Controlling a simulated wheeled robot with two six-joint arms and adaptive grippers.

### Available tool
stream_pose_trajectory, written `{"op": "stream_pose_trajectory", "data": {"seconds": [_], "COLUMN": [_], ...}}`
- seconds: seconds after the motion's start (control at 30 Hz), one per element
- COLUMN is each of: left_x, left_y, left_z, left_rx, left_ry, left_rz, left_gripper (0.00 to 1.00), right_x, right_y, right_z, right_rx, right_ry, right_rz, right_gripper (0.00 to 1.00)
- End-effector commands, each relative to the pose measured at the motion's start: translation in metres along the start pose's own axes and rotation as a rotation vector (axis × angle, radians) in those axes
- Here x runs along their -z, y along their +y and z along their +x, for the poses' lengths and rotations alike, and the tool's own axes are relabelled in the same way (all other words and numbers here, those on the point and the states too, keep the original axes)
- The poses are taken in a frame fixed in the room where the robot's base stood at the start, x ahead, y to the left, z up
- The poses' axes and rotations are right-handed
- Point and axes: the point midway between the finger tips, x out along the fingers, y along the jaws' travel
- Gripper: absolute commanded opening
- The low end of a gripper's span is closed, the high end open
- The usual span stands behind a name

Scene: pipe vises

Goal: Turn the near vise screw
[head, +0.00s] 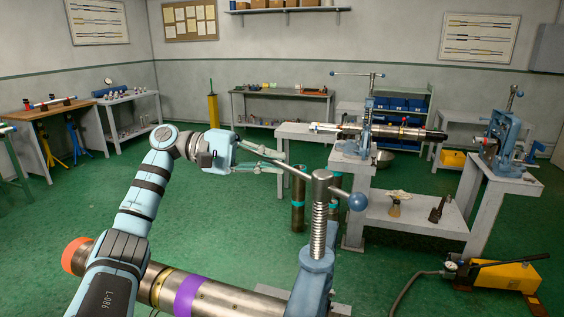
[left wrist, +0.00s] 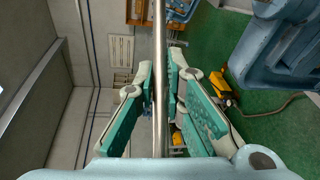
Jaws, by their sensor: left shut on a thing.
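The near vise (head: 312,282) is blue and stands at the bottom centre of the head view. Its upright threaded screw (head: 319,232) carries a slanted grey handle bar (head: 298,171) with a blue ball (head: 357,201) at its right end. My left gripper (head: 281,161) is shut on the left part of this bar, and its fingers hide that end. In the left wrist view the bar (left wrist: 159,120) runs lengthwise between the teal and white fingers of the left gripper (left wrist: 161,62). My right gripper is not in view.
A steel pipe (head: 228,298) with purple and orange bands lies at the near vise. A farther vise with a pipe stands on a grey bench (head: 298,131) behind. A blue vise (head: 503,140) and a yellow pump (head: 508,275) are at right.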

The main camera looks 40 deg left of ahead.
Motion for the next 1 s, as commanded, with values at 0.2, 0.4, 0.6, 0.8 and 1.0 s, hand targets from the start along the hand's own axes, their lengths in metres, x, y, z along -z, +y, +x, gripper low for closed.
{"op": "stream_pose_trajectory", "data": {"seconds": [0.2, 0.4, 0.6, 0.8, 1.0], "left_x": [0.0, 0.0, 0.0, 0.001, 0.001], "left_y": [0.006, 0.005, 0.003, 0.002, 0.004], "left_z": [-0.001, 0.001, 0.002, -0.011, -0.064], "left_rx": [-0.014, -0.011, -0.007, -0.005, -0.011], "left_ry": [0.004, 0.001, 0.0, 0.002, 0.005], "left_rz": [0.003, 0.003, 0.002, 0.0, 0.001], "left_gripper": [0.0, 0.31, 0.31, 0.31, 0.31], "right_x": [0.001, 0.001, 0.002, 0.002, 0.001], "right_y": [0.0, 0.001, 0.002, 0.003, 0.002], "right_z": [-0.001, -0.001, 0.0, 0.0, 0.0], "right_rx": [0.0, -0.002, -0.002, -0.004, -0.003], "right_ry": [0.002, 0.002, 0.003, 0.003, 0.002], "right_rz": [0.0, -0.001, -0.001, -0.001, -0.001], "right_gripper": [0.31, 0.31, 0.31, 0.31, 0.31]}}
